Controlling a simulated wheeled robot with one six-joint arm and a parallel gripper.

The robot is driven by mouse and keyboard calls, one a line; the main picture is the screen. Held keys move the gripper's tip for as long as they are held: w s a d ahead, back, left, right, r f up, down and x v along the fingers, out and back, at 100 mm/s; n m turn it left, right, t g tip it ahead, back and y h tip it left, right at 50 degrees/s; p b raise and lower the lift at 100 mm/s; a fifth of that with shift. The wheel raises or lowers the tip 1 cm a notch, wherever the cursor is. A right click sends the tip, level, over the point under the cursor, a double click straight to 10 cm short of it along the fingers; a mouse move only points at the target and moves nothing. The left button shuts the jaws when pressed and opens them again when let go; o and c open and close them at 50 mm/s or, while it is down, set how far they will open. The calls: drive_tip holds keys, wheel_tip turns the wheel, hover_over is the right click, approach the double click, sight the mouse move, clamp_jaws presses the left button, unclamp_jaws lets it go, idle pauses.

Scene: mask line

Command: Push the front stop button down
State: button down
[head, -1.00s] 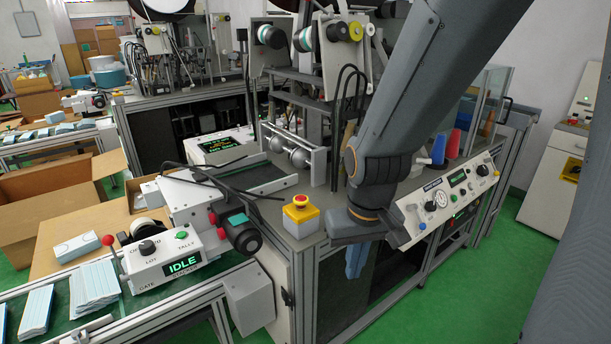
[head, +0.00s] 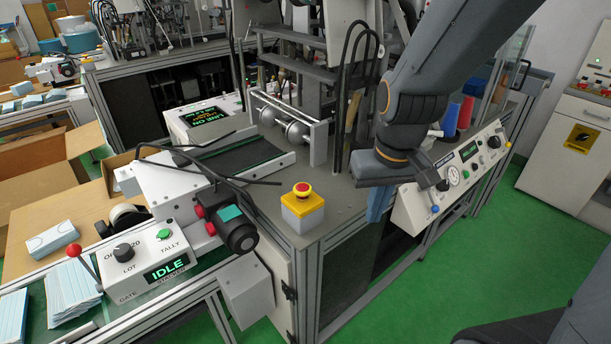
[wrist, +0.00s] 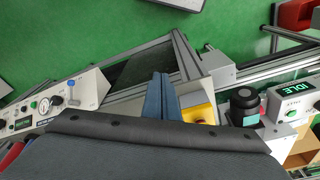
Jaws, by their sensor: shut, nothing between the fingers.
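The front stop button (head: 302,188) is a red mushroom cap on a yellow-topped grey box. It stands at the front corner of the machine's grey table. In the wrist view, part of the yellow housing (wrist: 199,114) shows just right of my fingers; the red cap is hidden there. My gripper (head: 377,205) has blue fingers, shut and empty, pointing down. It is to the right of the button, apart from it, by the table's right edge. My fingers also show in the wrist view (wrist: 159,98).
A white IDLE control box (head: 145,262) and a dark motor (head: 236,232) are left of the button. A sloped control panel (head: 455,180) with knobs is right of my gripper. Black cables (head: 355,90) hang behind. Green floor is free in front at right.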

drive_tip(key=w+a+r+n+t+y+b, duration=0.1)
drive_tip(key=w+a+r+n+b, duration=0.2)
drive_tip(key=r, duration=1.1)
drive_tip(key=w+a+n, duration=0.3)
drive_tip(key=w+a, duration=0.3)
drive_tip(key=a, duration=0.2)
drive_tip(key=shift+w+a+y, duration=0.25)
drive_tip(key=shift+w+y, duration=0.05)
drive_tip(key=shift+y, duration=0.1)
drive_tip(key=shift+f, duration=0.1)
drive_tip(key=p, duration=0.3)
hover_over(302, 186)
drive_tip(key=s, duration=0.1)
drive_tip(key=f, duration=1.2)
drive_tip(key=shift+d, duration=0.35)
drive_tip(key=shift+f, duration=0.85)
